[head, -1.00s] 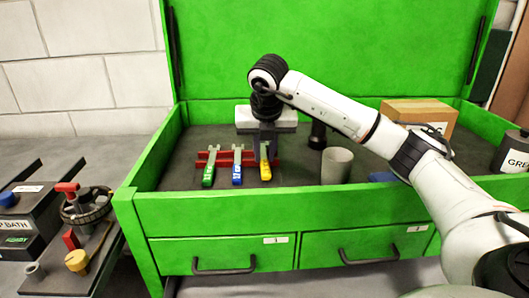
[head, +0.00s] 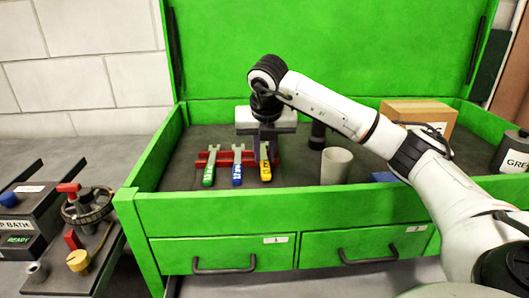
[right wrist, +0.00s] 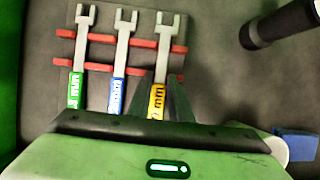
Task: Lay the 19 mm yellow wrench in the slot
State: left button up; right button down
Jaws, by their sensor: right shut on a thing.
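The yellow wrench (head: 265,168) lies at the right end of the red rack, beside a blue wrench (head: 238,170) and a green wrench (head: 209,170). In the right wrist view the yellow wrench (right wrist: 157,98) has its open grey head pointing away, over the red rails (right wrist: 102,40). My right gripper (right wrist: 164,100) is shut on its yellow handle; in the head view the gripper (head: 265,146) comes down from above onto it. Whether the wrench rests fully in its slot cannot be told. My left gripper is not in view.
The rack sits in a green toolbox tray (head: 290,206) with raised walls. A grey cup (head: 336,166), a black flashlight-like cylinder (head: 317,135) and a cardboard box (head: 420,114) stand to the right. A blue block (right wrist: 296,144) lies right of the gripper.

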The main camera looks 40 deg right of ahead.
dwell(0.3)
jog(key=shift+r+p, duration=0.6)
jog(key=shift+p, duration=0.05)
jog(key=c, duration=1.2)
grip_release()
jog(key=shift+p+v, duration=2.15)
jog(key=shift+v, duration=1.35)
